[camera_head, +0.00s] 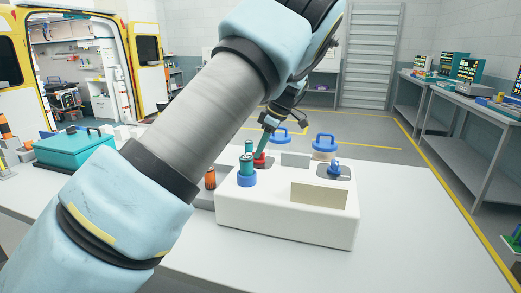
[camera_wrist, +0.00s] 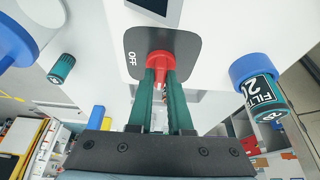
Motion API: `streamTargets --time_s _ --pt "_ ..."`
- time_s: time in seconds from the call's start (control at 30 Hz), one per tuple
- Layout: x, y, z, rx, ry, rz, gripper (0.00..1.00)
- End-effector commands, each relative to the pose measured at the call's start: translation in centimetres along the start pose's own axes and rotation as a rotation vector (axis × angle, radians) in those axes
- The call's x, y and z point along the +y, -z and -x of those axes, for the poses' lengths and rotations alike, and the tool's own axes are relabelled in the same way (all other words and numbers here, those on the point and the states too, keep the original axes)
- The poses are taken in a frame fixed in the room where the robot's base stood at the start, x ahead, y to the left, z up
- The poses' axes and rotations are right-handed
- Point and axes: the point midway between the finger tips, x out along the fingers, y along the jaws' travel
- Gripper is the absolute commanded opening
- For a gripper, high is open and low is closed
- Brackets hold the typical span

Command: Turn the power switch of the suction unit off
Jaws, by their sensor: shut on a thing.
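The suction unit (camera_head: 285,225) is a white box on the pale table in the head view. Its red power switch (camera_head: 260,160) is on the top, partly hidden by my gripper (camera_head: 265,143). In the wrist view the red switch (camera_wrist: 158,60) sits on a dark grey plate (camera_wrist: 185,42) with the word OFF to its left. My gripper (camera_wrist: 160,78) has its two green fingers on either side of the red switch and is shut on it. The fingers cover part of the switch, so its exact pointing direction is hard to tell.
A green canister with a blue base (camera_head: 247,179) stands close by; the FILTER 2 canister (camera_wrist: 262,88) shows at the wrist view's right. A blue knob (camera_head: 335,169) is on the unit's right. A teal case (camera_head: 75,150) lies left. The table's right side (camera_head: 410,225) is clear.

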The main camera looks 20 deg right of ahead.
Motion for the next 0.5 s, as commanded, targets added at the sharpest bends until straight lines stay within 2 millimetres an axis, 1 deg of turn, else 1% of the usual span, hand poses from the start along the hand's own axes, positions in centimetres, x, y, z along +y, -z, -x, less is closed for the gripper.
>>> streamTargets --time_s 0.27,0.5 --pt "-0.07 -0.07 -0.12 -0.001 -0.019 -0.046 0.0" --pt "-0.15 -0.12 -0.22 -0.002 -0.079 -0.186 0.0"
